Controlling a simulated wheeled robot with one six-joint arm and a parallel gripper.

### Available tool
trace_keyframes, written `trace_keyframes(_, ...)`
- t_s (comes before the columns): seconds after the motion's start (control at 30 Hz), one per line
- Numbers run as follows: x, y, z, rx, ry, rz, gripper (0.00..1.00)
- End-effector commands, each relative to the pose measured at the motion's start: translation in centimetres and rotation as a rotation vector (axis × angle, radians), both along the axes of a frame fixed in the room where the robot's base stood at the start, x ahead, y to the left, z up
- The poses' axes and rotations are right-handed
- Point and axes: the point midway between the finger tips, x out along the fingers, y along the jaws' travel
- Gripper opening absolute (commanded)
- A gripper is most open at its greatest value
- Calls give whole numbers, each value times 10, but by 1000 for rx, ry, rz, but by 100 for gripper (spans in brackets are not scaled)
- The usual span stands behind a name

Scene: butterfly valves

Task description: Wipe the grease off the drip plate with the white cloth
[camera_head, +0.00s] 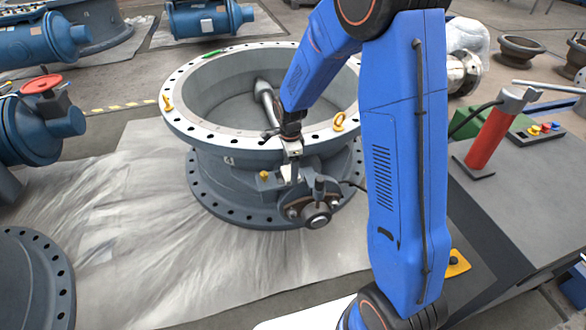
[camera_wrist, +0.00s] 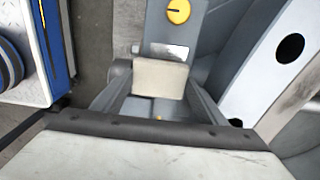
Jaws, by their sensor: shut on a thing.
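My gripper (camera_head: 291,165) points down in front of the near rim of the large grey valve body (camera_head: 225,165). It is shut on the white cloth (camera_head: 287,174), a small pale patch in the head view. In the wrist view the cloth (camera_wrist: 160,78) is a cream, block-like pad at the fingers, over a grey surface. I cannot tell whether the cloth touches that surface. I cannot make out the drip plate or any grease for certain; my gripper and the cloth hide part of the area below.
A round shaft fitting (camera_head: 317,214) sticks out close below my gripper. A bench with a red cylinder (camera_head: 490,138) stands at right. The pale floor sheet (camera_head: 130,230) is mostly clear at left.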

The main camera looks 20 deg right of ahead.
Motion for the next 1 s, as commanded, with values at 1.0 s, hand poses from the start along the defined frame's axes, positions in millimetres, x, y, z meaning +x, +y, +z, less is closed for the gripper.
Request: trace_keyframes(1.0,0,1,-2,0,1,-2,48)
